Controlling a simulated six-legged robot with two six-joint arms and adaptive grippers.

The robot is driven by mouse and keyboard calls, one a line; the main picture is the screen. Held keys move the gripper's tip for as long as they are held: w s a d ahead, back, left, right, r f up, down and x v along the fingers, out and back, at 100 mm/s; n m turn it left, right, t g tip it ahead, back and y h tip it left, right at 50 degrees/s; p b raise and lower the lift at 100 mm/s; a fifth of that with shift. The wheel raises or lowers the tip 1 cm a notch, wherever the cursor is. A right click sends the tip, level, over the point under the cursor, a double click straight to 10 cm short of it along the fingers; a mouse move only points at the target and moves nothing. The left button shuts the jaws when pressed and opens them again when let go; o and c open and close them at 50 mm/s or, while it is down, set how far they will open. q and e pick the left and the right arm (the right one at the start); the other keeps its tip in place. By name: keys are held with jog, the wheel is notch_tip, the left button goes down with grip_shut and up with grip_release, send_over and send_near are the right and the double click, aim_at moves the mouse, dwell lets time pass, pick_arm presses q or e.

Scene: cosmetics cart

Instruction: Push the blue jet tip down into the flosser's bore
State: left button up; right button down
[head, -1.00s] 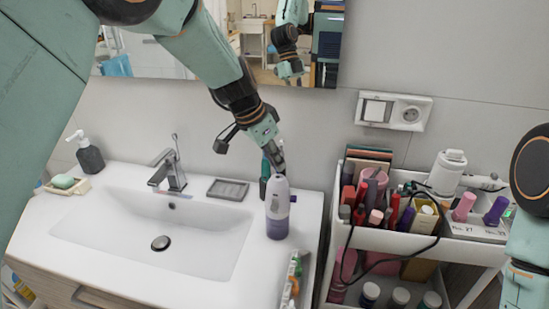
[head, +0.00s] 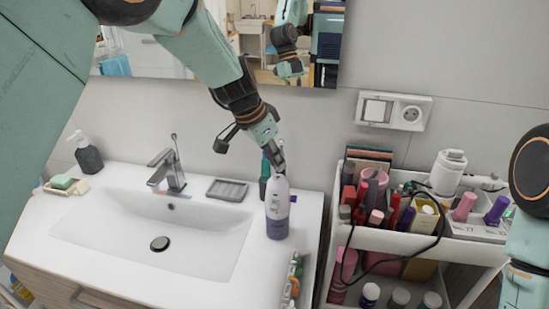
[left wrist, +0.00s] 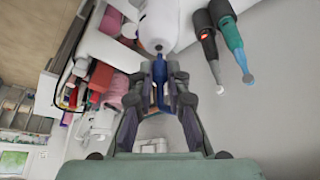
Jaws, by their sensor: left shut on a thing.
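The flosser (head: 278,212) stands upright on the right end of the sink counter, white above and purple below. Its white top (left wrist: 157,25) also shows in the left wrist view. My left gripper (head: 278,162) is right above the flosser's top, pointing down. In the left wrist view my left gripper (left wrist: 160,88) is shut on the blue jet tip (left wrist: 160,72), whose end is at the flosser's top. I cannot tell how deep it sits in the bore, which the fingers and tip hide. My right gripper is not in view.
A dark and a teal brush-like item (left wrist: 233,42) stand close beside the flosser. A grey soap dish (head: 228,190), faucet (head: 168,172) and basin (head: 150,235) lie left. A crowded white cosmetics cart (head: 398,228) stands right. The wall is close behind.

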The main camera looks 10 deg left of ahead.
pick_arm(q)
jog(key=shift+f+b, duration=0.95)
jog(key=shift+f, duration=0.35)
jog(key=o, duration=0.8)
jog(key=shift+r, duration=0.1)
jog(key=v, duration=1.2)
jog(key=shift+d, duration=0.1)
